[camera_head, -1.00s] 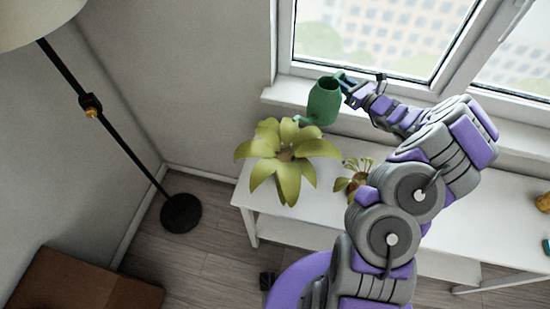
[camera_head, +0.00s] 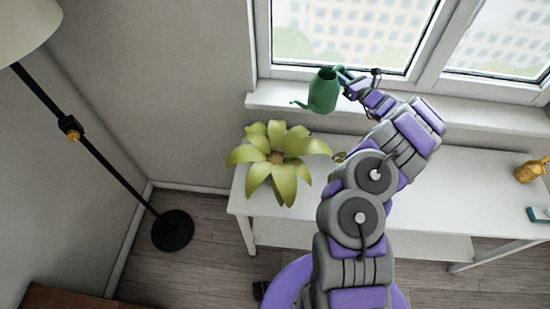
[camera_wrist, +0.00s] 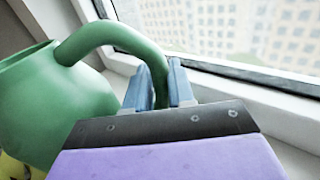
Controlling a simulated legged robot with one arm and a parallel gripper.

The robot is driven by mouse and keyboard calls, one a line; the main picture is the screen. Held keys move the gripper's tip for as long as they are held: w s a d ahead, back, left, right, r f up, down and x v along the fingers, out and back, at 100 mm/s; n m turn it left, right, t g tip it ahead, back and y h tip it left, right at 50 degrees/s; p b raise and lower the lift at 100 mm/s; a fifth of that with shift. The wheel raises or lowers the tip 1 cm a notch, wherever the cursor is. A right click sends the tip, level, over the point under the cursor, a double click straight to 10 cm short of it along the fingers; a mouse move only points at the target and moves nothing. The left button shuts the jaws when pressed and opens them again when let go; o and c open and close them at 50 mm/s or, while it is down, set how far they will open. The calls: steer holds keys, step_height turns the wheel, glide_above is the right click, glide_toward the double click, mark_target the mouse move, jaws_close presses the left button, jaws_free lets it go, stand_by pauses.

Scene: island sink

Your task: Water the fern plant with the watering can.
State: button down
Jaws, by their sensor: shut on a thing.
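In the wrist view, the blue fingers (camera_wrist: 160,88) clasp the curved green handle (camera_wrist: 118,36), and the can's body (camera_wrist: 55,100) is at left. A large plant with broad yellow-green leaves (camera_head: 268,178), perhaps the fern, stands on the white table's left end. The spout is above and to the right of it in the picture, apart from it. No water shows.
The white table (camera_head: 450,190) runs along below the window sill (camera_head: 440,118). A smaller plant (camera_head: 338,157) is mostly hidden behind my arm. A yellow-orange object (camera_head: 530,172) and a teal one (camera_head: 538,214) lie at right. A floor lamp (camera_head: 110,160) stands at left.

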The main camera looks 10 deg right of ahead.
mark_target(338, 70)
steer(key=shift+s+d+r, duration=0.1)
steer(key=shift+d+r, duration=0.05)
steer(key=shift+r, duration=0.2)
steer(key=shift+s+a+r+n, duration=0.15)
steer(key=shift+a+r+n, duration=0.4)
steer(key=shift+n, duration=0.15)
steer(key=shift+s+a+r+n, duration=0.25)
steer(key=shift+a+r+n, duration=0.25)
steer(key=shift+r, duration=0.1)
steer(key=shift+s+a+r+n+t, duration=0.2)
steer(key=shift+s+r+n+t, duration=0.2)
steer(key=shift+r+n, duration=0.3)
steer(key=shift+s+a+r+n+b, duration=0.15)
steer(key=shift+s+a+n+b, duration=0.15)
steer(key=shift+a+n, duration=0.25)
